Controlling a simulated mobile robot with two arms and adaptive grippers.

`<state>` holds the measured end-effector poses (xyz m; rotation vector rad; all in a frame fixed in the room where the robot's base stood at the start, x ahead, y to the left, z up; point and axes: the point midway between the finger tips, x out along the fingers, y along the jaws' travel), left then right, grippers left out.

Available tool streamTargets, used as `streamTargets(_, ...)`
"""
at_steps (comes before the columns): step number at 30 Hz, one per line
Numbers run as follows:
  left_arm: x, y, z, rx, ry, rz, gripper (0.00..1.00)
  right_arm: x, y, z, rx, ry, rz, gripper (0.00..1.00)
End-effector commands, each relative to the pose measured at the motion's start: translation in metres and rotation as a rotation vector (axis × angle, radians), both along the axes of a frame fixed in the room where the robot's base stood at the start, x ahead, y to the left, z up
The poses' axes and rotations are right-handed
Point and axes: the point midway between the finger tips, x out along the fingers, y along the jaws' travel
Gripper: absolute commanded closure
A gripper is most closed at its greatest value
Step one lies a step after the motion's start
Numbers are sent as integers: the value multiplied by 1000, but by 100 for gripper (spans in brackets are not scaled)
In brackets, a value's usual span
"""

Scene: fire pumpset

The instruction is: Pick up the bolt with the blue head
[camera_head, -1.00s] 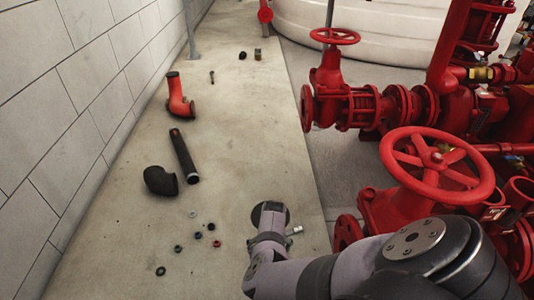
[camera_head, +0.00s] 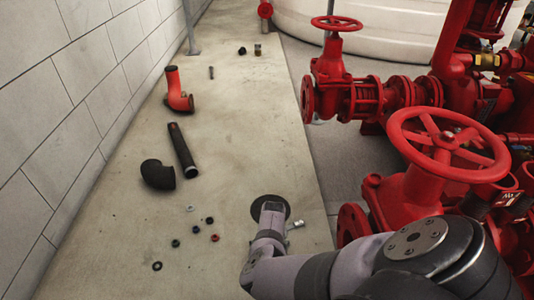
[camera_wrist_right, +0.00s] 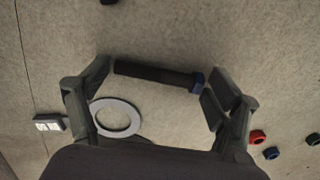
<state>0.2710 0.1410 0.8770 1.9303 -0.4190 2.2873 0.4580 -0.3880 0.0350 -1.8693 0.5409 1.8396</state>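The bolt with the blue head (camera_wrist_right: 198,81) lies on the concrete in the right wrist view, its dark shank (camera_wrist_right: 152,73) pointing left. My right gripper (camera_wrist_right: 160,86) is open, with one finger near the shank's end and the other beside the blue head. The bolt spans the gap between the fingers; whether they touch it is unclear. In the head view my right wrist (camera_head: 268,212) points down at the floor and hides the bolt and the fingers. My left gripper is in neither view.
A pale washer (camera_wrist_right: 115,118) lies by the left finger, and a red nut (camera_wrist_right: 256,137) right of the gripper. A black pipe (camera_head: 182,150), a black elbow (camera_head: 157,175) and a red elbow (camera_head: 178,92) lie farther off. A red handwheel (camera_head: 447,143) stands at right.

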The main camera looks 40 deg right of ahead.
Motion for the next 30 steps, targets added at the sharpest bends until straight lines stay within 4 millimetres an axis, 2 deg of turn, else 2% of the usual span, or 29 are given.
streamTargets(2, 0, 0, 0, 0, 0, 0, 1, 0, 0, 0, 0, 0, 0, 25)
streamTargets(22, 0, 0, 0, 0, -1, 0, 1, 0, 0, 0, 0, 0, 0, 69)
streamTargets(30, 0, 0, 0, -1, -2, 0, 1, 0, 0, 1, 0, 0, 0, 71)
